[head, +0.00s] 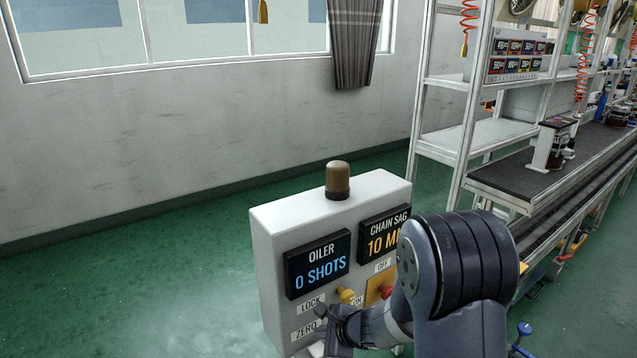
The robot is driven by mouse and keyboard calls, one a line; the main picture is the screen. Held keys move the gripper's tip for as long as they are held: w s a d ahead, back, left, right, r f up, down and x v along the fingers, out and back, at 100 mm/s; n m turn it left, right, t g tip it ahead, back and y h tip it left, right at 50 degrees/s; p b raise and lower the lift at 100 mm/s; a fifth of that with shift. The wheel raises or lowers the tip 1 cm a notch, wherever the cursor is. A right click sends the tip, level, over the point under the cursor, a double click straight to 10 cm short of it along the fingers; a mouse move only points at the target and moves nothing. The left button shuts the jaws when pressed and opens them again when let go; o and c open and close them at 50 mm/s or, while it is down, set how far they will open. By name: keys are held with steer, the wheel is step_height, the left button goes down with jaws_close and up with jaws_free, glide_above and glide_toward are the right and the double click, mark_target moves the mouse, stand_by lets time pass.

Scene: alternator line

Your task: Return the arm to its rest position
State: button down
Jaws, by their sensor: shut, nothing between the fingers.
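My arm reaches in from the lower right, in front of a white control box. My gripper (318,347) is at the bottom edge of the view, low in front of the box's face near the ZERO label. It is shut and holds nothing; its tips are small and partly cut off, and I cannot tell whether they touch the box. The white control box (268,262) has an OILER display (318,264) reading 0 SHOTS and a CHAIN SAG display (383,233) reading 10 M, its end hidden by my arm.
A yellow knob (346,296) and a red knob (385,291) sit beside my arm on the box face. A brown lamp (337,180) stands on top. A workbench line with shelving (490,135) runs along the right. Green floor (130,290) is clear at left, before the wall.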

steer(key=shift+r+p, duration=0.35)
steer(key=shift+p, duration=0.1)
step_height(320, 180, up, 5)
steer(key=p, duration=0.3)
step_height(320, 180, down, 6)
steer(key=b, duration=0.3)
steer(key=shift+r+b, duration=0.2)
steer(key=shift+b, duration=0.2)
steer(key=shift+f+b, duration=0.25)
steer(key=shift+b, duration=0.95)
